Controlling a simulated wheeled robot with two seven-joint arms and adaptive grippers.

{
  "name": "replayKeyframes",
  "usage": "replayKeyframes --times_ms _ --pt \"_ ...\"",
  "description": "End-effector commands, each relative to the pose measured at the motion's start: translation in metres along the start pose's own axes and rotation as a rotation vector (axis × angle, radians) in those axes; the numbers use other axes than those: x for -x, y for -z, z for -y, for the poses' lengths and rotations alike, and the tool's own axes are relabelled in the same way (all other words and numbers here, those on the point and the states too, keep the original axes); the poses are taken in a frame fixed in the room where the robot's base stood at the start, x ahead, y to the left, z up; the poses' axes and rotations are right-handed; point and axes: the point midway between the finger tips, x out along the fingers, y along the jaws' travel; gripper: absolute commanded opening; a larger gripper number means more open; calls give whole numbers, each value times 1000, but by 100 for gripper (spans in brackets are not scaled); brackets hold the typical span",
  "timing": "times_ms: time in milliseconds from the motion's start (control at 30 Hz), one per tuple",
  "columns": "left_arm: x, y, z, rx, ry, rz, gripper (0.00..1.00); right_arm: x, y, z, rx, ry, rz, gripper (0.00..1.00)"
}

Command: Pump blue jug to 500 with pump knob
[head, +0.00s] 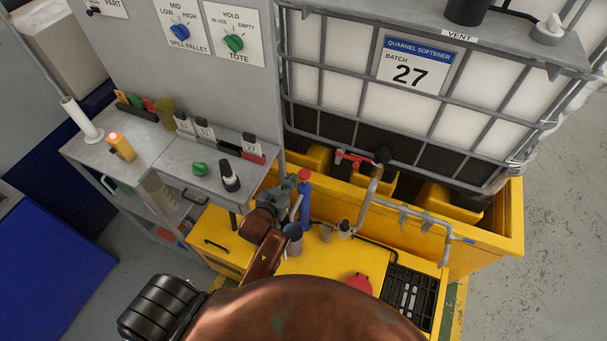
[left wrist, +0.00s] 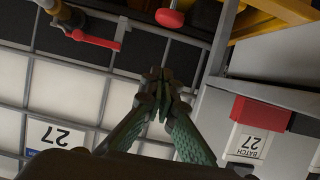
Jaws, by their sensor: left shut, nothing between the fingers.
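The red pump knob (head: 303,174) sits on top of an upright blue pump column (head: 305,203) on the yellow pallet deck. In the left wrist view the red knob (left wrist: 170,18) shows at the top, beyond the fingertips. My left gripper (head: 291,181) is close to the left of the knob in the head view, and a gap to it shows in the left wrist view. Its green fingers (left wrist: 160,82) are shut and empty. A grey-blue jug (head: 292,235) stands below the column, partly hidden by my arm; its level marks cannot be read. My right gripper is not in view.
A red valve handle (head: 354,159) on a pipe is to the right, in front of the caged white tote (head: 340,85). A grey bench (head: 160,150) with labelled containers stands at left. A red lid (head: 358,284) and black grate (head: 410,290) are on the deck.

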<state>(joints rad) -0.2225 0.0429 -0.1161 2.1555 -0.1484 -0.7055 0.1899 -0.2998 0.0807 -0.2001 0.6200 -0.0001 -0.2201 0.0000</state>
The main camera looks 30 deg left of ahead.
Motion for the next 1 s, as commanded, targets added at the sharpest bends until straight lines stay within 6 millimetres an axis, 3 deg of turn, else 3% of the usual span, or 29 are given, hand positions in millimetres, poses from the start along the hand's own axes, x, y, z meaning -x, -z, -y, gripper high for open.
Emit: replayKeyframes --times_ms 333,800,1000 --pt "-12 0 0 0 0 -1 0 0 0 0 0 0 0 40" --pt "-103 0 0 1 0 0 0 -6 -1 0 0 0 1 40" --pt "-108 -30 1 1 1 3 0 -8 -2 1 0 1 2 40"
